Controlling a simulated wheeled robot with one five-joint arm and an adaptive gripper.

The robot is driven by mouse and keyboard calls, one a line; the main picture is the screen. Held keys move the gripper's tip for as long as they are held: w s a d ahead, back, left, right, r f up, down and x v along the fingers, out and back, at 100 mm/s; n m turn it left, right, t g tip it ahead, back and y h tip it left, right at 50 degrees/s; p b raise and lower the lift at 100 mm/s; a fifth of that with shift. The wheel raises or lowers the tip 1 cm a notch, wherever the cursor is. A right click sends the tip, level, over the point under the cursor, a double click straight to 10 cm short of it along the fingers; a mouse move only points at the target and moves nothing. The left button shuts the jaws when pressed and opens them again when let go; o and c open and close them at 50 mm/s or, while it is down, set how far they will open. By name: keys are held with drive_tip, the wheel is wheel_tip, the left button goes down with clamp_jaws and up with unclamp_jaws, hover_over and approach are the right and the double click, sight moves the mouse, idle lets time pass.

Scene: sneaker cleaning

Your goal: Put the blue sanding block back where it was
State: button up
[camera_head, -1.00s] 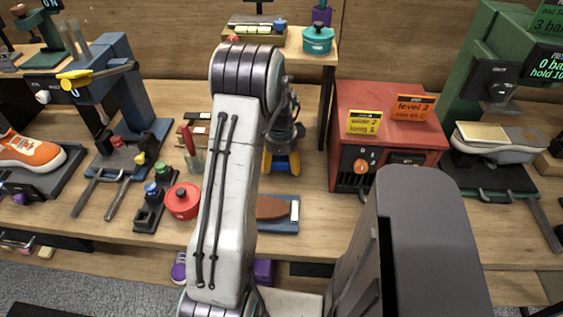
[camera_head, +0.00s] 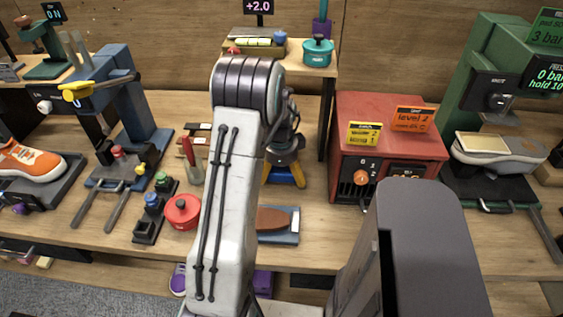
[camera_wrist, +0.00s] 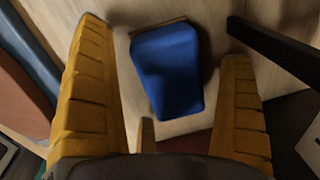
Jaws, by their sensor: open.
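The blue sanding block (camera_wrist: 168,68) lies on the pale wooden surface between my yellow fingers in the wrist view. A blue patch of it (camera_head: 284,175) shows between the fingers in the head view. My gripper (camera_head: 284,178) points down over the bench, right of my arm link. In the wrist view my gripper (camera_wrist: 190,85) is open, with a gap between the block and each finger. The block's lower end is near the gripper's palm; its exact height against the fingertips is unclear.
A brown brush (camera_head: 272,219) lies on a blue-grey tray (camera_head: 291,237) in front of my gripper. The red heater box (camera_head: 410,160) and a dark shelf leg (camera_head: 327,115) stand to the right. A red pot (camera_head: 182,211) is left of my arm.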

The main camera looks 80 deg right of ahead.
sight(281, 174)
wheel_tip(281, 174, up, 12)
drive_tip(key=a+b, duration=0.1)
drive_tip(key=b, duration=0.1)
drive_tip(key=w+a+r+n+t, duration=0.1)
drive_tip(key=w+a+r+n, duration=0.2)
drive_tip(key=w+a+n, duration=0.7)
drive_tip(key=w+a+r+n, duration=0.2)
drive_tip(key=w+a+n, duration=0.3)
drive_tip(key=w+a, duration=0.6)
drive_tip(key=a+f+n+t+y, duration=0.1)
drive_tip(key=a+n+t, duration=0.1)
drive_tip(key=a+n, duration=1.8)
drive_tip(key=s+a, duration=0.1)
drive_tip(key=a, duration=0.2)
drive_tip(key=shift+a+f, duration=0.15)
drive_tip(key=shift+f, duration=0.1)
drive_tip(key=shift+r+p, duration=0.6)
drive_tip(key=shift+r, duration=0.3)
